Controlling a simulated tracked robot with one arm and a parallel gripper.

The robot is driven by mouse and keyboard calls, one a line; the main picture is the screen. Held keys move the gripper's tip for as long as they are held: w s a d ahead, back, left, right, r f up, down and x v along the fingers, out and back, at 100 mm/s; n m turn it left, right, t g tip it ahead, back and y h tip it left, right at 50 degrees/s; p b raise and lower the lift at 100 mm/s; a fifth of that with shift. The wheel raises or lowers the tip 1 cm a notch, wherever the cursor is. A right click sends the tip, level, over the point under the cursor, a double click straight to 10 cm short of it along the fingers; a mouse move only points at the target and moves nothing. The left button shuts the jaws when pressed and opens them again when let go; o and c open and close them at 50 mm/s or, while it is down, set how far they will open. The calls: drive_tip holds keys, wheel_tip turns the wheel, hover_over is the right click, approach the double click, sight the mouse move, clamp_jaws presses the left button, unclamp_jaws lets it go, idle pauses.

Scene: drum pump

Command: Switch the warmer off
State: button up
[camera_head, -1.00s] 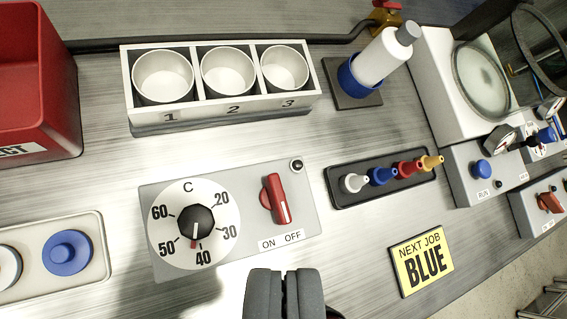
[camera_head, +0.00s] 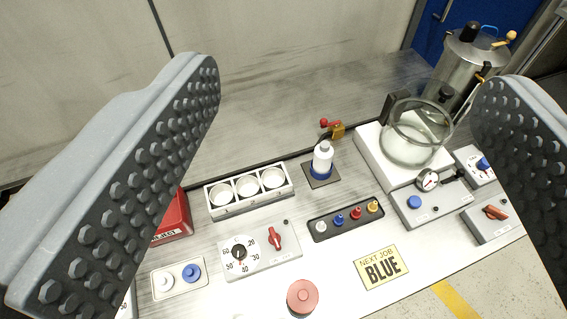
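The warmer panel (camera_head: 262,262) is a grey plate on the bench, left of centre. It carries a dial (camera_head: 239,252) marked in C, its pointer near 40. To the right of the dial is a red switch lever (camera_head: 275,238), with a small dark indicator (camera_head: 285,222) above it. The lever's ON and OFF labels are too small to read now; the lever stands tilted, its lower end to the right. My gripper (camera_head: 350,150) is wide open and empty, its two studded fingers at the left and right of the view, above and apart from the bench.
A three-cup rack (camera_head: 250,204) stands behind the panel. A round red knob (camera_head: 303,297) is in front. A glass vessel (camera_head: 415,130) stands farther right.

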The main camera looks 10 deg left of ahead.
drive_tip(key=w+a+f+m+g+p, duration=0.1)
drive_tip(key=w+a+f+m+g, duration=0.2)
drive_tip(key=w+f, duration=0.6)
drive_tip(key=m+g+p, duration=0.4)
drive_tip(key=m+g, duration=0.5)
drive_tip(key=g, duration=0.3)
hover_over(272, 238)
wheel_tip(272, 238, down, 33)
wheel_tip(272, 238, down, 14)
drive_tip(key=shift+r, duration=0.2)
drive_tip(key=c, duration=1)
